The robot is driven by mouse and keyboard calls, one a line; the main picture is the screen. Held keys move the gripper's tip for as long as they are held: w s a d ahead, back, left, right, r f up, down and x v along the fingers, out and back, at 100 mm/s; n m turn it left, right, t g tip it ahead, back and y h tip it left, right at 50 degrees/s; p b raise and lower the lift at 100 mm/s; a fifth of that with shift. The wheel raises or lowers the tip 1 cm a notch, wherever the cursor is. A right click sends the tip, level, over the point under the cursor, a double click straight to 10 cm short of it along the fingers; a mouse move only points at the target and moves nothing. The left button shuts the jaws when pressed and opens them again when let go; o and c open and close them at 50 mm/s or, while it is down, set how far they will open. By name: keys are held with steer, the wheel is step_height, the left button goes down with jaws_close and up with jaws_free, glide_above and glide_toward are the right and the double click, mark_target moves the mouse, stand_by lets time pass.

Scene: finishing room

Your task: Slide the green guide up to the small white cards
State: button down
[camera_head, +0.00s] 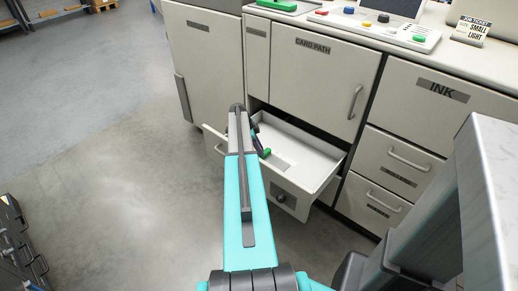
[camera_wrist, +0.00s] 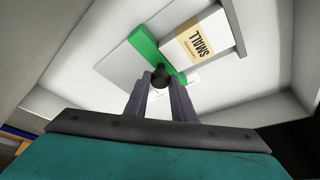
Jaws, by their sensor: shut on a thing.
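The green guide (camera_wrist: 143,42) lies in the open drawer in the wrist view, and a bit of it shows in the head view (camera_head: 266,153). The small white cards (camera_wrist: 184,52), with a tan label reading SMALL, lie just right of the guide. The guide is very close to their edge; I cannot tell whether they touch. My gripper (camera_wrist: 160,88) is shut on the knob, its fingers partly hiding it. In the head view my arm hides much of the guide, and the cards are not clear.
The open drawer (camera_head: 327,164) has raised walls around the guide and cards. Above it is a cabinet door marked CARD PATH (camera_head: 312,75). Drawers under an INK label (camera_head: 442,90) stand to the right.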

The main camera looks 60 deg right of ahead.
steer(key=shift+s, duration=0.25)
steer(key=c, duration=1.5)
jaws_free()
steer(key=shift+w+a+r, duration=0.1)
steer(key=v, duration=1.3)
steer(key=shift+r, duration=0.3)
steer(key=shift+r, duration=0.1)
